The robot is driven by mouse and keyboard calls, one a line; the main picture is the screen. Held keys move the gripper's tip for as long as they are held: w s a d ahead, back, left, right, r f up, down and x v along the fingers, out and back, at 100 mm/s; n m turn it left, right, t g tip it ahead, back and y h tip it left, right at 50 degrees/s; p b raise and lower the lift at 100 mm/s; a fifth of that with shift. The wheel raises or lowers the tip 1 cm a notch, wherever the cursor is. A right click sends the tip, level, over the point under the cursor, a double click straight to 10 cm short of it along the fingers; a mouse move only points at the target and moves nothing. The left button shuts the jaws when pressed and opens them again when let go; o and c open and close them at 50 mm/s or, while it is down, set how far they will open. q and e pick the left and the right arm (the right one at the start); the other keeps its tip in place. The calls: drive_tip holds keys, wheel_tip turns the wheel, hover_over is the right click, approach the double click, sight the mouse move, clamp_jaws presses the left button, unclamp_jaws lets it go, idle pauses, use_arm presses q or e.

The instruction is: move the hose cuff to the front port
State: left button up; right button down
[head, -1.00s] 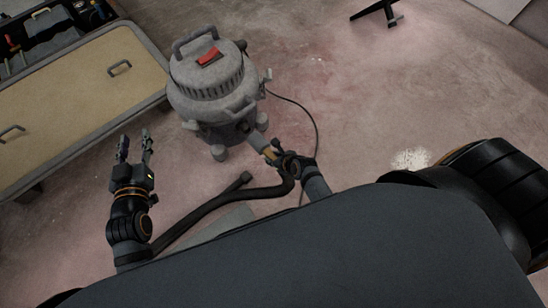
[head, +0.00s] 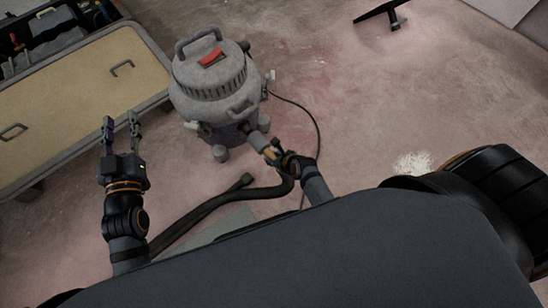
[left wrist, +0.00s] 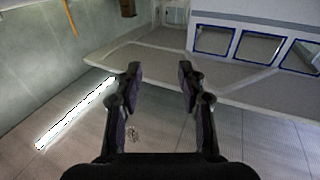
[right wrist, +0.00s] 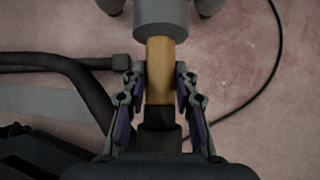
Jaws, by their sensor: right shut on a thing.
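The grey shop vacuum (head: 213,88) with a red switch stands on the floor. A light grey tubular port (head: 259,141) sticks out low on its near side and shows at the top of the right wrist view (right wrist: 162,14). My right gripper (head: 272,153) is shut on the tan hose cuff (right wrist: 160,62), one finger on each side. The cuff's far end meets the port; I cannot tell how deep it sits. Its near end joins a black piece (right wrist: 158,118). My left gripper (head: 121,118) is open and empty, left of the vacuum.
A black hose (head: 215,203) curves over the floor with a blunt end near the vacuum. A thin cord (head: 317,125) loops at right. A tan-topped bench (head: 75,100) with a toolbox stands left. A black tool (head: 380,14) lies far back. The right floor is mostly clear.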

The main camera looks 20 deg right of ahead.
drive_tip(key=shift+w, duration=0.15)
drive_tip(key=shift+w+a+b, duration=0.2)
drive_tip(key=shift+w+b, duration=0.1)
use_arm(q)
wheel_tip(320, 180, up, 7)
drive_tip(key=t+p, duration=0.1)
drive_tip(key=t, duration=0.1)
drive_tip(key=shift+r+t, duration=0.15)
drive_tip(key=shift+t, duration=0.25)
idle(0.4)
drive_tip(key=shift+s+r, duration=0.1)
drive_tip(key=shift+r, duration=0.05)
use_arm(e)
drive_tip(key=shift+r, duration=0.1)
idle(0.3)
use_arm(q)
drive_tip(key=shift+r+p, duration=0.3)
drive_tip(key=shift+p, duration=0.2)
idle(0.3)
drive_tip(key=shift+r+p, duration=0.45)
